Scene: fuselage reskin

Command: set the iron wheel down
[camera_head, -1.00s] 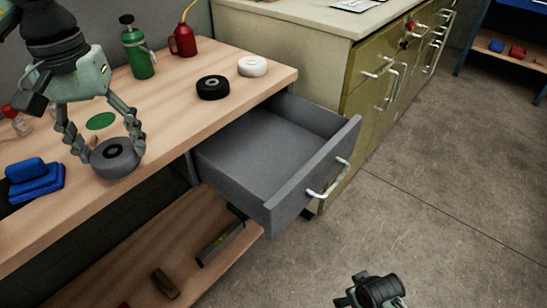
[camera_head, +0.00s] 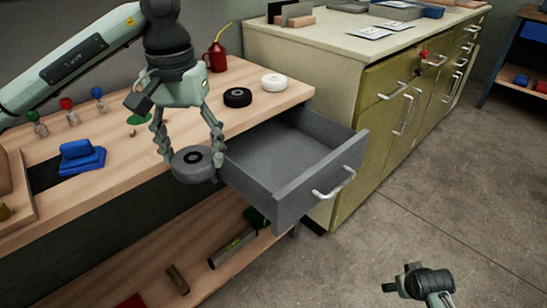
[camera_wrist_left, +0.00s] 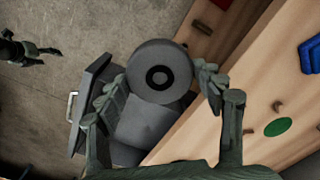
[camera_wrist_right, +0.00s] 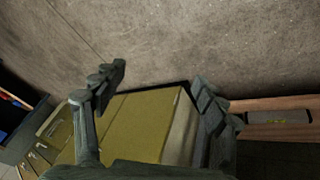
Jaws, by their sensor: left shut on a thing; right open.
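The iron wheel (camera_head: 194,163) is a dark grey disc with a black ring at its hub. My left gripper (camera_head: 189,158) is shut on it, with a finger on each side of the rim. In the head view the wheel shows at the bench's front edge, just left of the open drawer. In the left wrist view the wheel (camera_wrist_left: 157,73) sits between the fingers, with the drawer and floor behind it. Its height above the bench is hard to tell. My right gripper (camera_wrist_right: 163,90) is open and empty, over the floor away from the bench.
The wooden bench (camera_head: 120,160) carries a black wheel (camera_head: 237,97), a white wheel (camera_head: 274,82), a red oil can (camera_head: 217,56) and a blue block (camera_head: 81,158). The grey drawer (camera_head: 290,160) stands open and looks empty. An olive cabinet (camera_head: 385,110) stands to the right.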

